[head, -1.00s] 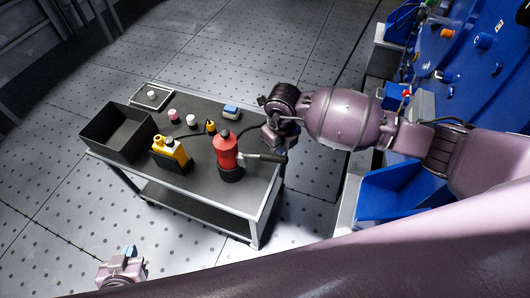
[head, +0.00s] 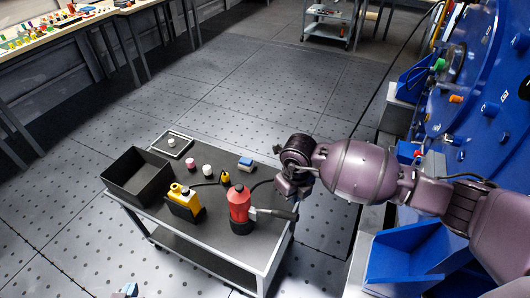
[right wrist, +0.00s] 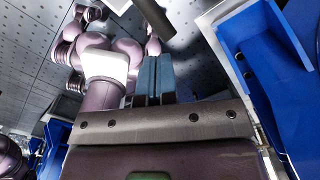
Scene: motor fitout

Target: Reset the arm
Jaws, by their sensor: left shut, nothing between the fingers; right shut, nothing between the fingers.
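My right arm comes in from the right in the head view, bent at a rounded purple joint, its wrist end above the cart's right edge. In the right wrist view my right gripper (right wrist: 154,62) shows two blue-grey fingers lying together, shut and empty. Its fingertips are not clearly seen in the head view. My left gripper (head: 127,291) is at the bottom edge of the head view, to the left of and in front of the cart. Only its blue finger part shows; it is shut and empty, mostly cut off by the frame.
The grey cart (head: 205,236) holds a black bin (head: 137,182), yellow bottle (head: 184,203), red bottle (head: 240,208), small tray (head: 173,145) and several small items. A blue bin (head: 405,252) and blue panel (head: 495,100) are at right. Open floor lies behind and left of the cart.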

